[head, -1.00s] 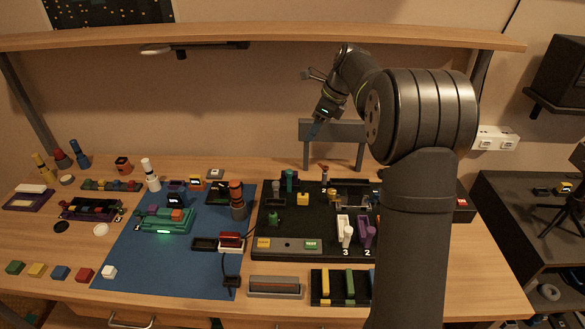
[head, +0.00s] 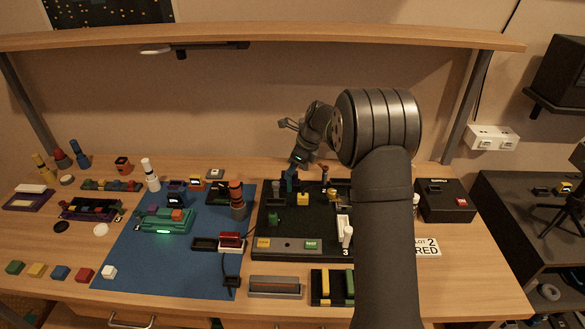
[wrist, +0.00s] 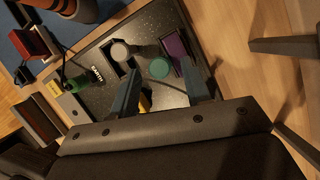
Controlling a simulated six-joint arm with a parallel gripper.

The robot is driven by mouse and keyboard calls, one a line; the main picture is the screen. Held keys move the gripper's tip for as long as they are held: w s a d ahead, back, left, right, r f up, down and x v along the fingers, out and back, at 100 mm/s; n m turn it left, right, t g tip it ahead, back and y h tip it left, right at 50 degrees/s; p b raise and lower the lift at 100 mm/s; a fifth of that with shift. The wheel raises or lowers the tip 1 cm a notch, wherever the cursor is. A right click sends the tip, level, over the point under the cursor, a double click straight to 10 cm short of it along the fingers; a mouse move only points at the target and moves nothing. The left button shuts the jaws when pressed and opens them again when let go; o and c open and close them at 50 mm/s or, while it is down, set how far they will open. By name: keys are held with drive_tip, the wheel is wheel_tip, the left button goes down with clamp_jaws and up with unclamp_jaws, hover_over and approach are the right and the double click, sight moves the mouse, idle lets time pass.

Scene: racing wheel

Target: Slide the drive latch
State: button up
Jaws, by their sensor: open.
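No part is clearly marked as the drive latch, so I cannot tell which one it is. My gripper (head: 292,174) is at the back left of the black board (head: 284,228), pointing down over a teal-green peg. In the wrist view my open fingers (wrist: 158,72) have the round green top of this peg (wrist: 158,68) between them or just beyond; I cannot tell if they touch it. A grey round peg (wrist: 120,51) in a slot is left of it, and a purple slotted part (wrist: 177,46) is to its right. A green part (head: 274,221) and a yellow block (head: 303,201) sit on the board.
A green-lit device (head: 165,221) and an orange-and-dark cylinder (head: 237,200) stand on the blue mat (head: 182,268). A white upright part (head: 345,232) is on the board's right, partly beside my arm. My arm hides the board's right side.

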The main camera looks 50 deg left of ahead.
drive_tip(key=shift+f, duration=0.1)
clamp_jaws()
drive_tip(key=shift+s+d, duration=0.45)
drive_tip(key=shift+s, duration=0.1)
unclamp_jaws()
drive_tip(key=v, duration=1.7)
drive_tip(key=shift+d, duration=0.2)
